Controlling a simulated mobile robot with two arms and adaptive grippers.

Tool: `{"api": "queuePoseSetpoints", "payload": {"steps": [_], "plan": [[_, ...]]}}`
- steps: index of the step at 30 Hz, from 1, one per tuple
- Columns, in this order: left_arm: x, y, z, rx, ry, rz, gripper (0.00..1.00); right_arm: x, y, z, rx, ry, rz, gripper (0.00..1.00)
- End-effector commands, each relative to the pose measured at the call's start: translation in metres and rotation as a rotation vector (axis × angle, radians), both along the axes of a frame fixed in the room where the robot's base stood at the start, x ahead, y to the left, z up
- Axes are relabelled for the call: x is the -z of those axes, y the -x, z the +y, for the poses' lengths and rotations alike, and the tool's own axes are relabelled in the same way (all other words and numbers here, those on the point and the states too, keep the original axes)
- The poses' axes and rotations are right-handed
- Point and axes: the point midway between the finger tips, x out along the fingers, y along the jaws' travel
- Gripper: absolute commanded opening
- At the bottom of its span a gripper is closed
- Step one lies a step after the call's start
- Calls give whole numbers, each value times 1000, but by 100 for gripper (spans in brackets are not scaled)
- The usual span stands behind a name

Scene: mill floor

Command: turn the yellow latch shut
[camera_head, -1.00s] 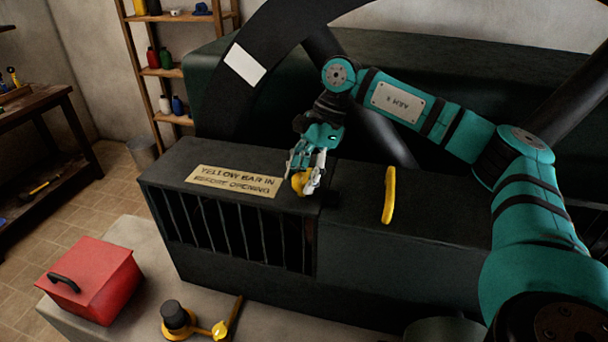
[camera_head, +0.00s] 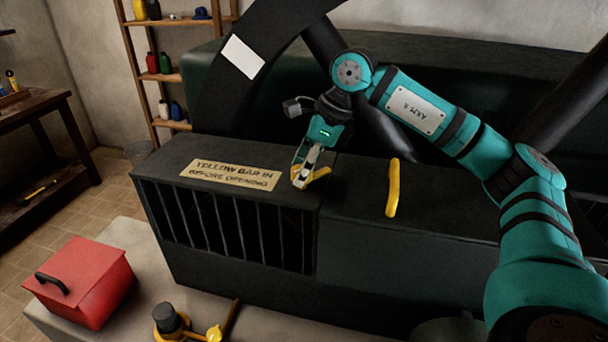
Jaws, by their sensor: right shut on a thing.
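My right gripper (camera_head: 303,180) points down at the top of the dark cabinet (camera_head: 400,215), beside its sign. It is shut on a small yellow latch (camera_head: 321,173), whose free end sticks out to the right of the fingers. The fingers hide the rest of the latch. A separate upright yellow bar (camera_head: 393,188) stands on the cabinet top further right, apart from the gripper. My left gripper is not in view.
A sign (camera_head: 231,175) on the cabinet reads "YELLOW BAR IN BEFORE OPENING". Dark vertical bars front the cabinet's left part. A red box (camera_head: 82,280) and a yellow and black tool (camera_head: 172,322) lie on the pale surface in front.

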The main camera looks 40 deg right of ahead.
Motion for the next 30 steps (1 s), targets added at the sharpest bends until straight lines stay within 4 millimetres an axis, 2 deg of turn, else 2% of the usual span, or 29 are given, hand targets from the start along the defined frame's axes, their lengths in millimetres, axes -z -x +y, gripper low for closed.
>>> {"api": "queuePoseSetpoints", "payload": {"steps": [6,18,30], "plan": [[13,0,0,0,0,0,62,1,0,1,203,-1,-7,9],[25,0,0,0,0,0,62,-1,0,2,577,-2,-6,9],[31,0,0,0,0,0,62,-2,0,3,846,-3,-5,9]]}}
